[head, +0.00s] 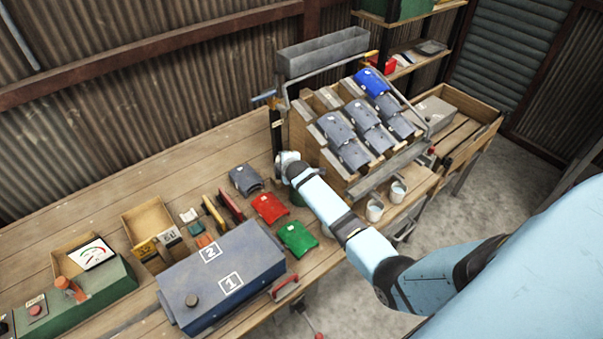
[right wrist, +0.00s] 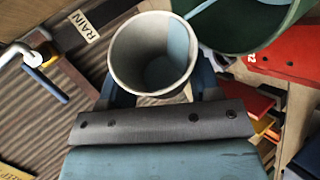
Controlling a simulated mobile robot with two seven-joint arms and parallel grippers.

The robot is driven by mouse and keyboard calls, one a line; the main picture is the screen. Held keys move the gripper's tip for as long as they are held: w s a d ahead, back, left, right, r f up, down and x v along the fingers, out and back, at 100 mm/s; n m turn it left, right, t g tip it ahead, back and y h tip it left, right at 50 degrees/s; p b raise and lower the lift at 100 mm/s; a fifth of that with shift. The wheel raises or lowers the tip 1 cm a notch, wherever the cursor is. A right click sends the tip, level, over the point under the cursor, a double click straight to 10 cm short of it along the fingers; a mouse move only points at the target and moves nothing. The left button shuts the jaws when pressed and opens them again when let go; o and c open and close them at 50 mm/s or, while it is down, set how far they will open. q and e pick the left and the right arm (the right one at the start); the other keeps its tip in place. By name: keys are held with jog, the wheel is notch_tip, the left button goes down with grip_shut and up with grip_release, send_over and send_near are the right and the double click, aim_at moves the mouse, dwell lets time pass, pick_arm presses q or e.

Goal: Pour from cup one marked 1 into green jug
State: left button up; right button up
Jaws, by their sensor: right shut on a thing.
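In the right wrist view my right gripper (right wrist: 155,92) is shut on a pale grey cup (right wrist: 118,55), with a finger on each side. Light blue shows inside the cup's mouth. The cup's number is not visible. The green jug (right wrist: 250,32) is just beyond the cup, at the upper right, partly cut off by the frame. A thin pale blue strip lies by the jug's near edge; I cannot tell whether it is liquid. In the head view the jug (head: 298,197) is mostly hidden by my right arm. My left gripper is out of view.
Two pale cups (head: 375,210) (head: 398,190) stand on the ledge right of my arm. A wooden rack (head: 318,160) of grey parts stands behind. Red (head: 268,207) and green (head: 297,238) plates and a blue box (head: 220,278) occupy the bench. The bench's back left is clear.

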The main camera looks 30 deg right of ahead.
jog(key=shift+s+d+f+t+y, duration=0.1)
jog(key=shift+d+t+y, duration=0.05)
jog(key=shift+t+y, duration=0.15)
jog(key=shift+w+r+g, duration=0.2)
jog(key=shift+r+g, duration=0.05)
jog(key=shift+g, duration=0.15)
jog(key=shift+w+a+r+n+g+h, duration=0.15)
jog(key=shift+a+n+g+h, duration=0.1)
jog(key=shift+n+g+h, duration=0.3)
jog(key=shift+w+a+r+n+g+h, duration=0.1)
jog(key=shift+a+n+g+h, duration=0.1)
jog(key=shift+n+g+h, duration=0.35)
jog(key=shift+h, duration=0.3)
jog(key=shift+n+g+h, duration=0.9)
jog(key=shift+g+h, duration=0.1)
jog(key=shift+f+h, duration=0.1)
jog(key=shift+h, duration=0.2)
